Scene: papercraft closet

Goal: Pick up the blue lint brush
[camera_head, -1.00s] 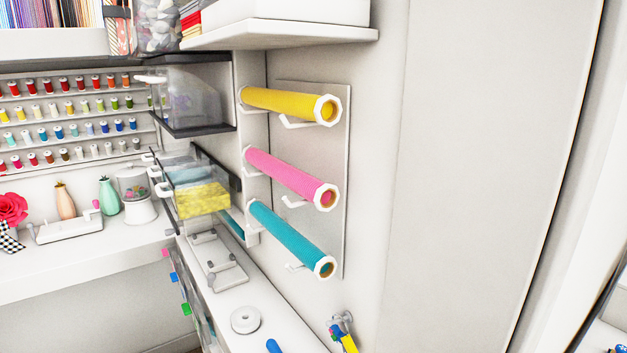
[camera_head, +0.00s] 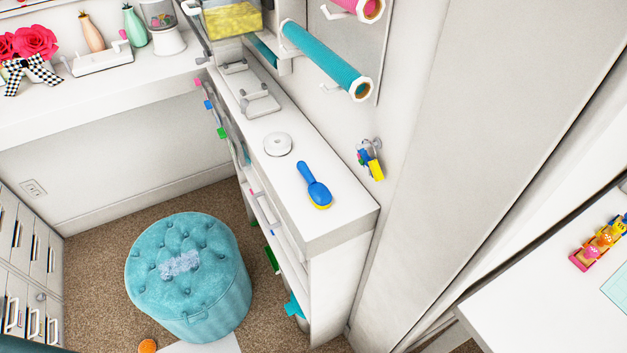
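The blue lint brush (camera_head: 314,186) lies on the white counter top (camera_head: 342,212), near its front right end. It has a blue handle and head with a yellow edge at the bottom. Its handle points up and to the left in the picture. Nothing covers it. Neither of my grippers shows in the head view.
A white round roll (camera_head: 278,144) lies behind the brush on the counter. A wall hook with blue and yellow items (camera_head: 370,160) hangs to its right. A teal tufted stool (camera_head: 188,275) stands on the carpet to the left. A white table (camera_head: 560,290) is at lower right.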

